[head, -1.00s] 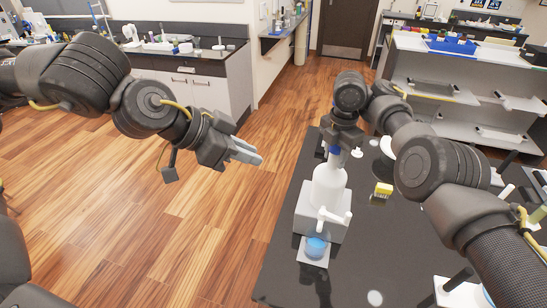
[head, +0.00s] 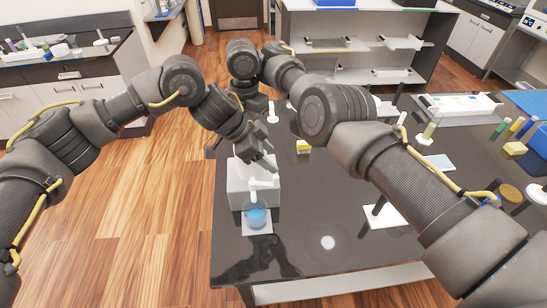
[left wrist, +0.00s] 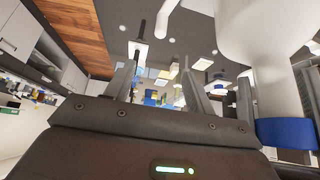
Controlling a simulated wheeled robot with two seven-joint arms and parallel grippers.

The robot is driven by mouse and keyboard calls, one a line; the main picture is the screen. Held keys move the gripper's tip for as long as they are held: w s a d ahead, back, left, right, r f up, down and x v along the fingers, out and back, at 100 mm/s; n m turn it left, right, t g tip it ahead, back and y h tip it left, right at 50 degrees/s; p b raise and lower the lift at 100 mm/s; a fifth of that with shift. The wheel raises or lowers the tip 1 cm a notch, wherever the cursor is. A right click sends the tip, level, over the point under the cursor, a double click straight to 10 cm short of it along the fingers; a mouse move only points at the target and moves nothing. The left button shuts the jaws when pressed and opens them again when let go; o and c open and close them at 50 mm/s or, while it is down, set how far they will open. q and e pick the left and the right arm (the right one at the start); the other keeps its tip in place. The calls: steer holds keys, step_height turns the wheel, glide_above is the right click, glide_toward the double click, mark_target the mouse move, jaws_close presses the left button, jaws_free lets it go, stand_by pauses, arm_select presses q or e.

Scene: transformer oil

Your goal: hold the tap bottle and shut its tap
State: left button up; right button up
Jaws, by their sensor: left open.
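The white tap bottle stands on a white block (head: 240,185), mostly hidden behind my left gripper in the head view. Its white tap (head: 262,183) shows at the front, above a beaker of blue liquid (head: 257,216) on a white pad. My left gripper (head: 264,163) is open, close to the bottle just above the tap. In the left wrist view the bottle (left wrist: 272,45), with a blue collar (left wrist: 287,133), is right of my open left fingers (left wrist: 163,85). My right gripper is largely hidden; grey fingers (left wrist: 275,98) flank the bottle neck and look shut on it.
A white board (head: 386,214) with a dark post and a white rack (head: 462,104) are farther right. The table's front middle is mostly clear.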

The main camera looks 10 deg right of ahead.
mark_target(274, 176)
arm_select(q)
steer(key=shift+s+d+f, duration=0.25)
steer(key=shift+d+f, duration=0.3)
steer(key=shift+d, duration=0.25)
arm_select(e)
steer(key=shift+f, duration=0.1)
arm_select(q)
steer(key=shift+f, duration=3.5)
arm_select(e)
steer(key=shift+s+a, duration=0.1)
arm_select(q)
steer(key=c, duration=1)
steer(key=shift+w, duration=0.1)
steer(key=shift+w+r+n+t, duration=0.1)
steer(key=shift+w+n+t, duration=0.2)
steer(key=shift+w+n, duration=0.45)
steer(key=shift+w, duration=0.15)
